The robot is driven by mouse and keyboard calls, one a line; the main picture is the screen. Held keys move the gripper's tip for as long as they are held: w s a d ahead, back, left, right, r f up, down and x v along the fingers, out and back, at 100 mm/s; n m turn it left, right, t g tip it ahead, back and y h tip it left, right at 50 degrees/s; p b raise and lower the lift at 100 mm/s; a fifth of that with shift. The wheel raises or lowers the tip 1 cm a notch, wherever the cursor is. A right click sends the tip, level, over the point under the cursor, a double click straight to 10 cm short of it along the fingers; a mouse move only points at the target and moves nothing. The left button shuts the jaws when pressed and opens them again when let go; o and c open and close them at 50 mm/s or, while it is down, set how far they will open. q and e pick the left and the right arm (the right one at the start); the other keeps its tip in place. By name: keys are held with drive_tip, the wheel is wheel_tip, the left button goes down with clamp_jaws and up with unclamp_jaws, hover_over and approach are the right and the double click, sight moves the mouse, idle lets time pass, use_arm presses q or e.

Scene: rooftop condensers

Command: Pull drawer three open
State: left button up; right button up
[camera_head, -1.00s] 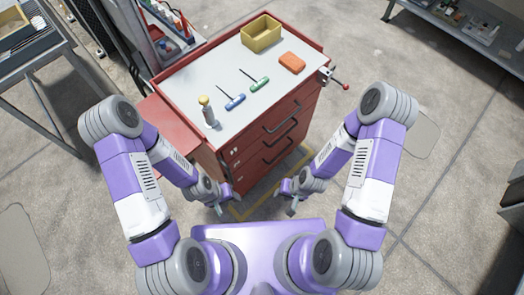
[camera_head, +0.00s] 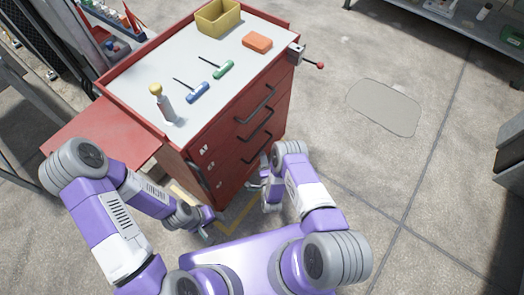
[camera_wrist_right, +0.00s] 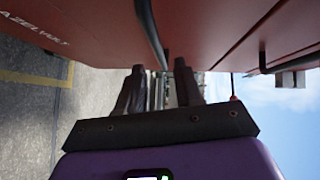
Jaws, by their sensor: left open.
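The red tool cabinet (camera_head: 222,150) stands ahead with its drawer front facing right and toward me. Several dark bar handles run down that front, among them an upper handle (camera_head: 254,104) and a lower handle (camera_head: 257,148). The drawers look shut; I cannot read which is three. My right gripper (camera_head: 260,184) is low beside the drawer front. In the right wrist view its fingers (camera_wrist_right: 160,90) are apart, and a dark handle bar (camera_wrist_right: 150,35) runs toward the gap between them. I cannot tell if they touch it. My left gripper (camera_head: 212,221) is open and empty near the cabinet's near corner.
The cabinet's grey top holds a yellow bin (camera_head: 217,18), an orange block (camera_head: 257,43), blue (camera_head: 198,93) and green (camera_head: 223,69) T-handled tools and a yellow-capped bottle (camera_head: 160,102). A vise-like clamp (camera_head: 298,53) juts from its right corner. The floor at right is clear.

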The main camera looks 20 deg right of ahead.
sight(262, 148)
drive_tip(key=w, duration=0.2)
drive_tip(key=w+b, duration=0.1)
drive_tip(key=w, duration=0.1)
drive_tip(key=w+f+b, duration=0.1)
drive_tip(key=w, duration=0.1)
drive_tip(key=shift+w+d, duration=0.15)
drive_tip(key=shift+d, duration=0.25)
drive_tip(key=shift+r, duration=0.1)
clamp_jaws()
